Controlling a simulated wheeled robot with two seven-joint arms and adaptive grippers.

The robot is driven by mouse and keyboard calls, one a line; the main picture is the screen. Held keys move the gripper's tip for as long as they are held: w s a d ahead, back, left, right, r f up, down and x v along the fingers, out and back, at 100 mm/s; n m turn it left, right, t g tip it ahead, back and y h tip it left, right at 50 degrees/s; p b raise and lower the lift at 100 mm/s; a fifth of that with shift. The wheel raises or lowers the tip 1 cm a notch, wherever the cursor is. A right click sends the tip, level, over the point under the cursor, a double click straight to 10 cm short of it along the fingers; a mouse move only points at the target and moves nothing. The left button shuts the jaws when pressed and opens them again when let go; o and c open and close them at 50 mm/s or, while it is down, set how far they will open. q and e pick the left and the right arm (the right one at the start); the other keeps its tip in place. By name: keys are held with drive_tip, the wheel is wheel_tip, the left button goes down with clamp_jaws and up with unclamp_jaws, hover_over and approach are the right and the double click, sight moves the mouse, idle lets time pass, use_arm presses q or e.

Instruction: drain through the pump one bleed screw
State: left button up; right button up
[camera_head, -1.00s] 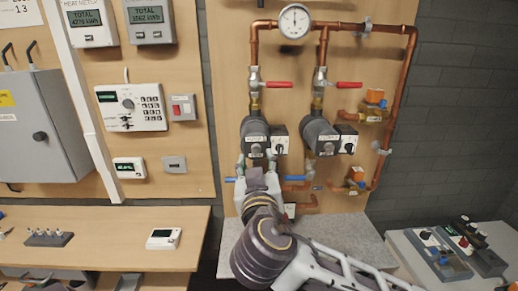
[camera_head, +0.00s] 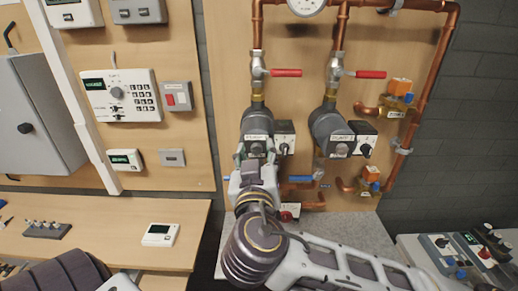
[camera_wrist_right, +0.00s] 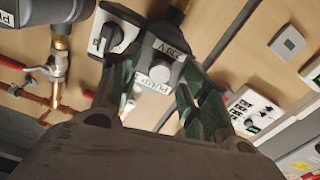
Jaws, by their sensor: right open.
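The left pump (camera_head: 257,122) is a dark grey cylinder on the board, with a label and a small switch box (camera_head: 285,135) at its right. In the right wrist view its front face (camera_wrist_right: 163,62) carries "230 V" and pump labels. A small light round piece, apparently the bleed screw (camera_wrist_right: 161,76), sits mid-face. My right gripper (camera_head: 256,157) is open at this face. In the right wrist view its green-padded fingers (camera_wrist_right: 157,92) stand either side of the face; contact cannot be told. A second pump (camera_head: 331,128) is to the right. My left gripper is not seen.
Red-handled valves (camera_head: 285,73) sit above the pumps. Copper pipes (camera_head: 340,40) and a blue handle (camera_head: 300,179) are close by. A grey ledge (camera_head: 350,232) lies below. A wooden bench (camera_head: 110,220) with a white device (camera_head: 160,234) is at left.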

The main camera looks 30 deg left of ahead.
drive_tip(key=shift+r, duration=0.1)
idle(0.3)
clamp_jaws()
idle(0.4)
